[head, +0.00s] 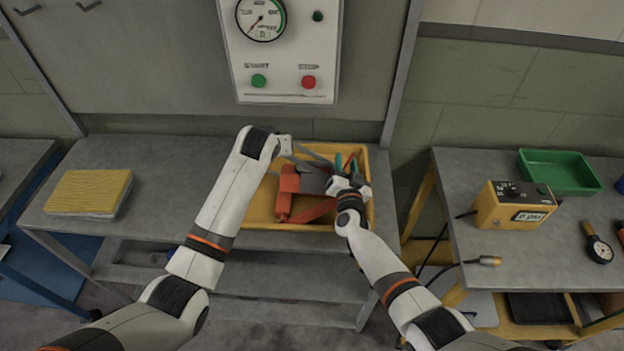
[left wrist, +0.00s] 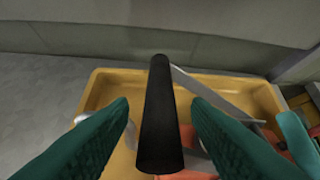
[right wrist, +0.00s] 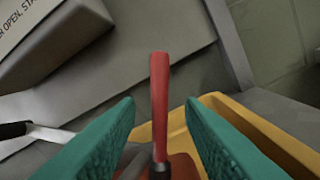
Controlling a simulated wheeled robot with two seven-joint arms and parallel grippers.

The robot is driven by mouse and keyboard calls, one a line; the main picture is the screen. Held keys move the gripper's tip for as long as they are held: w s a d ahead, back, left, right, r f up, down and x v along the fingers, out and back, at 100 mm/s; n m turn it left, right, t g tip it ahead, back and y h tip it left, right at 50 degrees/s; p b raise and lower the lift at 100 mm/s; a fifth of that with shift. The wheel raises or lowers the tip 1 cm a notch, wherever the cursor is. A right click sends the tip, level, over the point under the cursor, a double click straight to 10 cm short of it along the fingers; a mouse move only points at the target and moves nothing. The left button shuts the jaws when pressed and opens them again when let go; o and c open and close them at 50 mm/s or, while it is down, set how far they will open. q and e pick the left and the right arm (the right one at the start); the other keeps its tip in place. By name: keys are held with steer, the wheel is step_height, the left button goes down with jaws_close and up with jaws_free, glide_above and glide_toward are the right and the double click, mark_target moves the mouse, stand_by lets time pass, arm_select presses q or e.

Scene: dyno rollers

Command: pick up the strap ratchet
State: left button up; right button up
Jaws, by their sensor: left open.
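An orange-red item with grey metal parts, which looks like the strap ratchet (head: 290,190), lies in the yellow tray (head: 262,216) on the middle table. My left gripper (head: 286,150) is over the tray's back left. In the left wrist view its green fingers are open on either side of a black cylindrical grip (left wrist: 159,115), with gaps on both sides. My right gripper (head: 346,162) is over the tray's right part. In the right wrist view its fingers are apart around an upright red bar (right wrist: 159,100), with gaps visible. My right arm hides part of the tray.
A yellow pad (head: 88,190) lies at the left of the table. A panel with a gauge (head: 262,18) and buttons is on the wall behind.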

arm_select(q)
steer(key=c, duration=0.8)
arm_select(e)
jaws_close()
arm_select(q)
jaws_close()
arm_select(e)
steer(key=shift+d, duration=0.1)
steer(key=shift+w+r, duration=0.1)
steer(key=shift+r, duration=0.1)
